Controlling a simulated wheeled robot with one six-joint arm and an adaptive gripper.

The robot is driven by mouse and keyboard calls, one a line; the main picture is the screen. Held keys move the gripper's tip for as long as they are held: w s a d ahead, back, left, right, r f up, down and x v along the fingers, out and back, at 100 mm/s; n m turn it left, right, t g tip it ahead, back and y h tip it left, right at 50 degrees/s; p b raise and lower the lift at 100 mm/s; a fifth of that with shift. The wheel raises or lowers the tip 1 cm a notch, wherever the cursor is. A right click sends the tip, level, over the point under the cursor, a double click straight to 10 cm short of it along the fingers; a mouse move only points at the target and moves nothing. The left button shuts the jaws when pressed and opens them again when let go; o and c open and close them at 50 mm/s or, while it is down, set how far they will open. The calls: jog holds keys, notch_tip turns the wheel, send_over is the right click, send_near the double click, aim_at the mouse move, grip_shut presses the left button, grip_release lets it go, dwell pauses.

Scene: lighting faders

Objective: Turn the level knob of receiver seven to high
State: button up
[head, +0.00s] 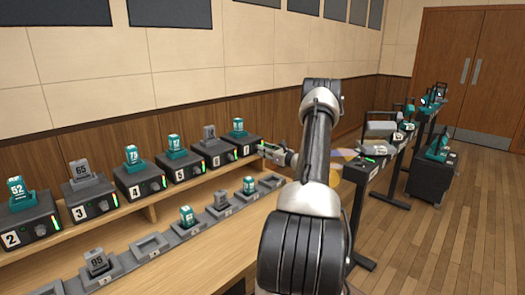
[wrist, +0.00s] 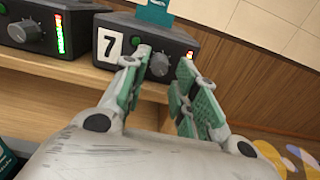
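Receiver seven (wrist: 112,57) is a dark box with a white plate marked 7. It stands at the far right end of the receiver row (head: 236,145) in the head view. Its round dark level knob (wrist: 159,64) shows between my fingertips in the wrist view; its pointer is too small to read. My gripper (wrist: 165,60) is open, one fingertip on each side of the knob. I cannot tell whether either finger touches it. The right finger hides most of receiver seven's light bar. My gripper (head: 275,153) also shows in the head view, in front of this receiver.
The neighbouring receiver (wrist: 45,28) stands left of receiver seven, with its own knob and lit bar. Teal and grey packs stand on the receivers. A lower shelf holds grey cradles (head: 150,247), some with packs.

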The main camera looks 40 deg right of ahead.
jog(key=s, duration=0.9)
jog(key=shift+s+d, duration=0.3)
jog(key=shift+d, duration=0.05)
